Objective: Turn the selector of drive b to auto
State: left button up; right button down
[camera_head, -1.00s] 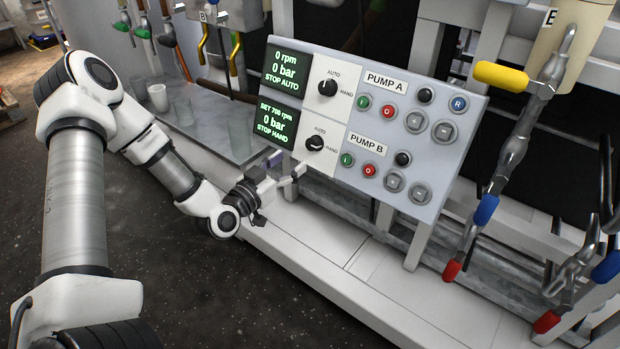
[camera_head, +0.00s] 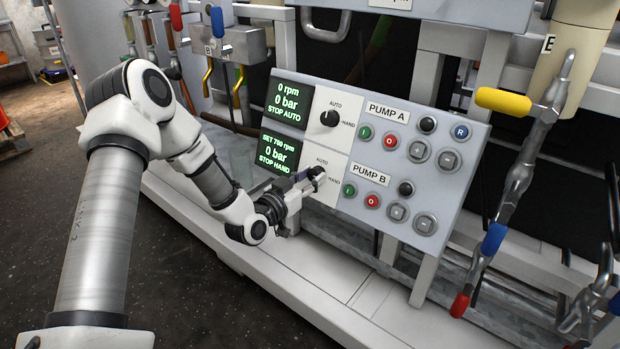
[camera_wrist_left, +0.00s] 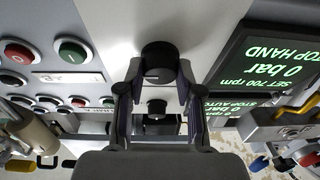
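The tilted control panel (camera_head: 450,150) has a PUMP A row above a PUMP B row. The lower black selector (camera_head: 317,174), beside the PUMP B label, sits between AUTO and HAND marks, partly covered by my gripper. The lower display (camera_head: 268,153) reads STOP HAND. My left gripper (camera_head: 310,181) reaches this selector from the lower left. In the left wrist view, which is upside down, its fingers stand on both sides of the selector (camera_wrist_left: 159,62), apparently with narrow gaps. Contact is not clear. My right gripper is out of view.
The upper selector (camera_head: 331,118) and the PUMP A display (camera_head: 287,105) lie just above. Several push buttons (camera_head: 389,142) are right of the selectors. A pipe with a yellow handle (camera_head: 503,100) stands right of the panel. Open floor lies at lower left.

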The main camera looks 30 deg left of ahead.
pick_arm(q)
jog(key=shift+n, duration=0.4)
jog(key=n+y, duration=0.2)
jog(key=n, duration=0.2)
jog(key=shift+d, duration=0.1)
jog(key=n, duration=0.2)
jog(key=n+g+y, duration=0.1)
jog(key=n, duration=0.1)
jog(key=shift+r+n+y, duration=0.15)
jog(key=shift+n+y, duration=0.15)
jog(key=shift+n, duration=0.1)
jog(key=n+g, duration=0.1)
jog(key=n, duration=0.2)
jog(key=n+g+y+p, duration=0.1)
jog(key=n, duration=0.2)
jog(key=shift+d+r, duration=0.1)
jog(key=n+p, duration=0.1)
jog(key=n, duration=0.1)
jog(key=n+g, duration=0.1)
jog(key=n, duration=0.1)
jog(key=shift+w+n+g+p, duration=0.1)
jog(key=shift+n+g+p, duration=0.2)
jog(key=shift+n+p, duration=0.1)
jog(key=o, duration=1.1)
jog(key=shift+o, duration=0.2)
